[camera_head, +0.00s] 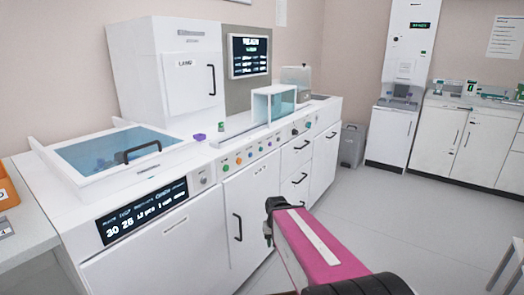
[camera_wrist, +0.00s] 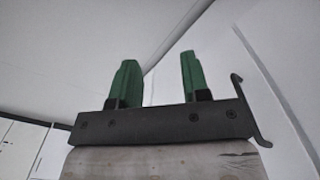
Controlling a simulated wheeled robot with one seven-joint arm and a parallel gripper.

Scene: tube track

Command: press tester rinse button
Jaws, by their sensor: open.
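A row of small coloured buttons (camera_head: 250,153) runs along the front edge of the long white machine bench (camera_head: 252,190). The labels are too small to read, so I cannot tell which button is rinse or whether these belong to the tester. My gripper (camera_wrist: 158,62) shows two green fingers, apart and with nothing between them, in the wrist view. In the head view, the dark end of my pink arm is in front of the bench, below and right of the button row, apparently clear of it. The green fingers are hardly visible there.
A lidded blue-windowed basin (camera_head: 120,153) and a display panel (camera_head: 143,209) are at the left. A white cabinet (camera_head: 190,85) and a dark screen (camera_head: 249,55) stand behind. A grey bin (camera_head: 352,145) is beyond the bench. Open floor (camera_head: 400,215) lies at the right.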

